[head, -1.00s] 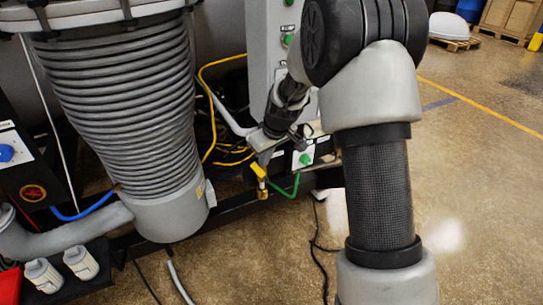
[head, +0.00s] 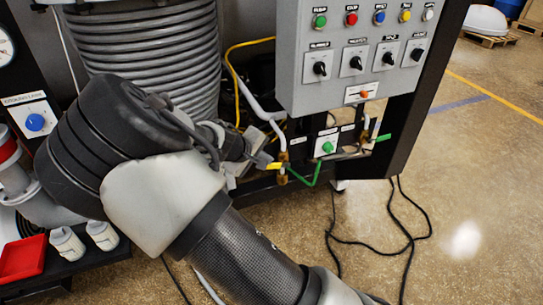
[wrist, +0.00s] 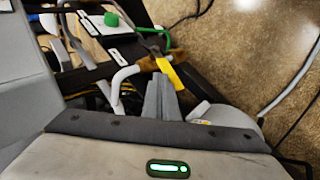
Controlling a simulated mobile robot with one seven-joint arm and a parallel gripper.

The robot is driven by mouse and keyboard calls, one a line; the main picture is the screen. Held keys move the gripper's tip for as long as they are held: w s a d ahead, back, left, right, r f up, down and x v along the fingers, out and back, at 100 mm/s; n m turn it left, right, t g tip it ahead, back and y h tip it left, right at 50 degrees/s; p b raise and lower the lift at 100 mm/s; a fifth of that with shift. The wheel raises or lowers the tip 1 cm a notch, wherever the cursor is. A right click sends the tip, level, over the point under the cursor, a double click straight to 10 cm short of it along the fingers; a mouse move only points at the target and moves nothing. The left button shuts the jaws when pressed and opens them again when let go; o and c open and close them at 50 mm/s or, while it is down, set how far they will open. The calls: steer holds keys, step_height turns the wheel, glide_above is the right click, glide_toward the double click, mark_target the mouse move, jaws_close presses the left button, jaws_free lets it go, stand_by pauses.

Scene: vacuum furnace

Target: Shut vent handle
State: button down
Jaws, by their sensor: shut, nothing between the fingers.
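A short yellow lever handle (head: 273,166) sits on a brass valve (head: 282,177) low on the furnace frame, beside a green tube. In the wrist view the yellow handle (wrist: 170,74) slants down and right from the brass valve body (wrist: 149,63). I cannot read a label that marks it as the vent handle. My gripper (wrist: 163,84) is shut and empty, its grey fingertips right by the yellow handle. I cannot tell whether they touch. In the head view my gripper comes in from the left of the valve, partly hidden by my arm.
A grey control panel (head: 358,62) with knobs and buttons overhangs the valve area. A green button (head: 327,147) on a white plate, a white pipe (wrist: 122,78) and a green tube (head: 316,175) crowd the valve. A black cable (head: 380,243) lies on open floor at the right.

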steer(key=shift+d, duration=0.15)
steer(key=shift+w+d+f, duration=0.25)
steer(key=shift+d+f, duration=0.05)
steer(key=shift+d, duration=0.35)
steer(key=w+d+r+p+v, duration=0.1)
steer(key=p+v, duration=0.3)
steer(key=v, duration=0.8)
steer(key=shift+w+r, duration=0.15)
steer(key=shift+r, duration=0.35)
